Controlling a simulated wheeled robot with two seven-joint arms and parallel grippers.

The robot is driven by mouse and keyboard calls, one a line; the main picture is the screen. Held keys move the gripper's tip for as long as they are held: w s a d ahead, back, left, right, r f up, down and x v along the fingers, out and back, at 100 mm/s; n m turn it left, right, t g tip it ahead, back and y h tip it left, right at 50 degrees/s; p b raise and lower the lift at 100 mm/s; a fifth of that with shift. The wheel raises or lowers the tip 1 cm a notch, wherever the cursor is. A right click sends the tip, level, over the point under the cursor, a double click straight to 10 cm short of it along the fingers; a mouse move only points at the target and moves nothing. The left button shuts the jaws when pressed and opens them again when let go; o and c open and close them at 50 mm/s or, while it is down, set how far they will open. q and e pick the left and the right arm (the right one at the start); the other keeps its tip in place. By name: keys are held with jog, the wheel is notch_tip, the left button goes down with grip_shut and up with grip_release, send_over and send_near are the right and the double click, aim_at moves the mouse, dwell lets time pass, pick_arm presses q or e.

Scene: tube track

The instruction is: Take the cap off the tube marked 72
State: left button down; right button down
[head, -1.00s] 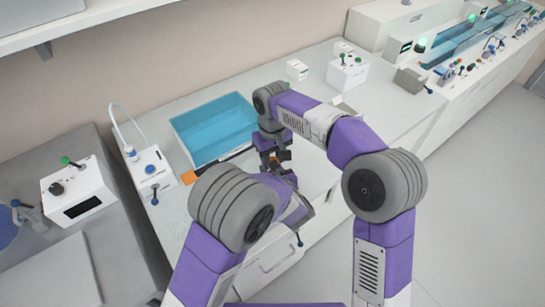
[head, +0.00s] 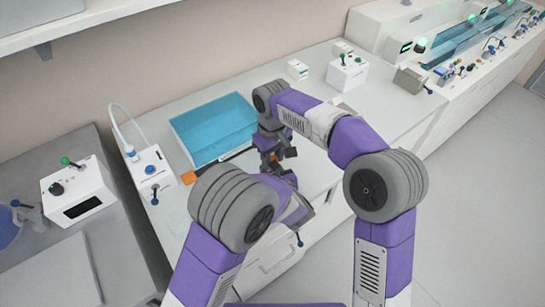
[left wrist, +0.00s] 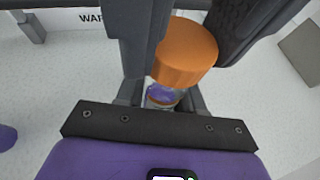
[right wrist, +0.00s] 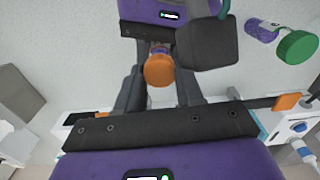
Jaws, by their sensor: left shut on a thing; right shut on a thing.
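A tube with an orange cap (left wrist: 185,52) is between my two grippers, which meet over the bench in the head view. In the left wrist view, the clear tube body (left wrist: 162,93) with purple contents sits between the fingers of my left gripper (left wrist: 163,100), shut on it. My right gripper (right wrist: 158,75) is shut around the orange cap, whose end faces the right wrist camera. The right gripper's dark fingers flank the cap in the left wrist view. Any gap between cap and tube is hidden. No number is readable.
A tube with a green cap (right wrist: 298,47) lies to the upper right in the right wrist view. A blue-topped tray (head: 215,130) stands behind the grippers. A white device (head: 150,172) with a hose is at left, and a small white box (head: 347,73) is at the back.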

jog(key=shift+r, duration=0.9)
jog(key=shift+r, duration=2)
pick_arm(q)
jog(key=c, duration=0.6)
grip_release()
